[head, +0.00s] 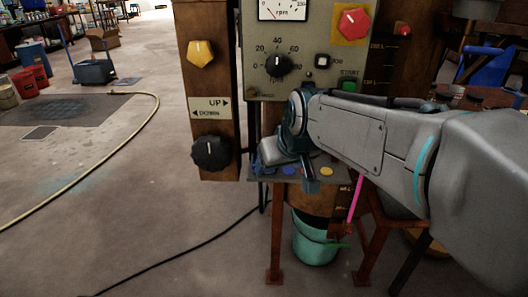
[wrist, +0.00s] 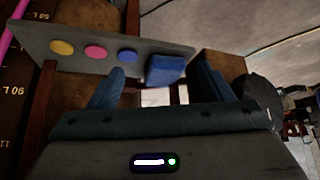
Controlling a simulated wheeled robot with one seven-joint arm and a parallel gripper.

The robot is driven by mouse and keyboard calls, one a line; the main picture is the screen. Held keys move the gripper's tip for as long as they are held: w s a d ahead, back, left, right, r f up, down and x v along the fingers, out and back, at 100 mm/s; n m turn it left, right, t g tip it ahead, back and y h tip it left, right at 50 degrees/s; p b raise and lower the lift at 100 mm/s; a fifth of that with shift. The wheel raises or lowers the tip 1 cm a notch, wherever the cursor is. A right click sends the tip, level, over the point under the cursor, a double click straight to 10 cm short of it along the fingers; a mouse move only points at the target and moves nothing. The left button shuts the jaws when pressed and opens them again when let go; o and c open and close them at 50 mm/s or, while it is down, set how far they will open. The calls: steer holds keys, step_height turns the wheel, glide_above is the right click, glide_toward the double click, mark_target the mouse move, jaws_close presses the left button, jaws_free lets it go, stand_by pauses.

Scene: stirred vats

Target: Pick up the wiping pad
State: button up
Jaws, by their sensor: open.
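The wiping pad, seen as a blue block (wrist: 166,69), sits at the end of a narrow grey shelf (wrist: 120,35) in the wrist view. My gripper (wrist: 161,76) is open, with one blue finger on each side of the pad's line. The pad shows just beyond and between the fingertips, and nothing is held. I cannot tell whether either finger touches it. In the head view my gripper (head: 290,168) is over the shelf (head: 340,174) below the control panel, and it mostly hides the pad there.
Yellow (wrist: 61,47), pink (wrist: 95,51) and blue (wrist: 128,55) discs line the shelf beside the pad. A control panel (head: 270,90) with knobs stands behind. A wooden post (head: 207,130) is at left. A teal bucket (head: 316,240) stands below. The floor at left is open, crossed by a hose (head: 150,120).

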steer(key=w, duration=0.2)
steer(key=w+a, duration=0.1)
steer(key=w, duration=0.1)
steer(key=w+a, duration=0.1)
steer(key=w, duration=0.1)
steer(key=shift+w+a, duration=0.2)
steer(key=b+x, duration=0.2)
steer(key=x, duration=0.3)
steer(key=shift+w, duration=0.25)
steer(key=c, duration=0.8)
steer(key=shift+r, duration=0.1)
